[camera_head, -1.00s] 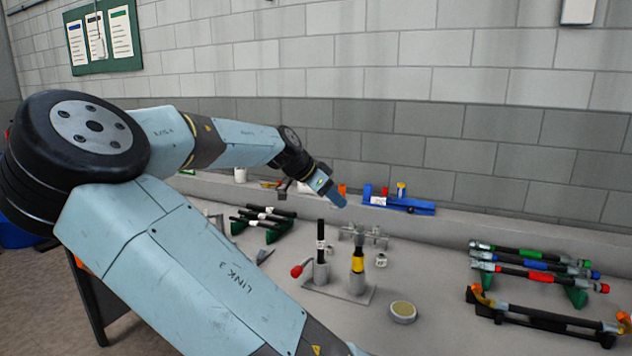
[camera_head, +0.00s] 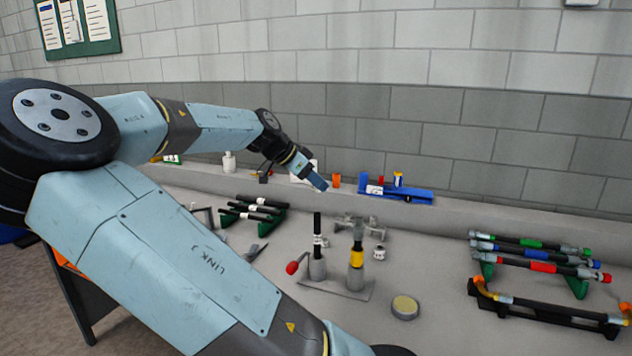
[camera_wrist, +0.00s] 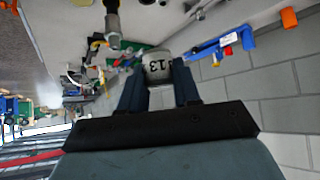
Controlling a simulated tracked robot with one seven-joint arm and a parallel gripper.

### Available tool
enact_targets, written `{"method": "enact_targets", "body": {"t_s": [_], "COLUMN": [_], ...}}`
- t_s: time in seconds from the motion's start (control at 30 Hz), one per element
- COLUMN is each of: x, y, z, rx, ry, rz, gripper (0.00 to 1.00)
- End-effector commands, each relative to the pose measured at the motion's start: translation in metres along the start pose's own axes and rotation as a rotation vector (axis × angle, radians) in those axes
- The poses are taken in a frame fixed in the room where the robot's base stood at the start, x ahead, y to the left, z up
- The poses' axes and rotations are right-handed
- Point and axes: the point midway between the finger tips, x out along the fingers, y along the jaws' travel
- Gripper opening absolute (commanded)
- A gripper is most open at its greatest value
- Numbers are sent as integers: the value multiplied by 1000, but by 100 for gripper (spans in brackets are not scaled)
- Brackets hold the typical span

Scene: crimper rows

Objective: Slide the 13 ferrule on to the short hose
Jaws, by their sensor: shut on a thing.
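My gripper (camera_head: 318,184) is over the back of the bench, left of the blue tool; its fingers (camera_wrist: 160,88) are shut on a pale grey ferrule (camera_wrist: 157,66) marked 13 in the wrist view. I cannot make out the ferrule in the head view. A black hose with a white label (camera_head: 317,224) stands upright in a grey holder (camera_head: 317,267) with a red-knobbed lever (camera_head: 292,268), and may be the short hose. It is nearer the camera than my gripper and apart from it.
A post with a yellow band (camera_head: 356,257) stands right of the upright hose. A small grey ferrule (camera_head: 379,253) and a round tin (camera_head: 405,307) lie nearby. Racked hoses are at left (camera_head: 262,207) and right (camera_head: 530,262). A blue tool (camera_head: 405,192) sits at the back ledge.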

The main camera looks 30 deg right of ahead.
Motion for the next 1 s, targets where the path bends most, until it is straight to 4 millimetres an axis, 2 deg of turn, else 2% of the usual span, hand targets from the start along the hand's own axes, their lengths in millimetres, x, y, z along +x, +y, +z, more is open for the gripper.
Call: {"method": "enact_targets", "body": {"t_s": [0.7,1.0], "x": [34,38], "y": [0,0], "z": [39,43], "rx": [-7,-7], "ry": [-1,0], "rz": [-4,-6], "gripper": [1,1]}}
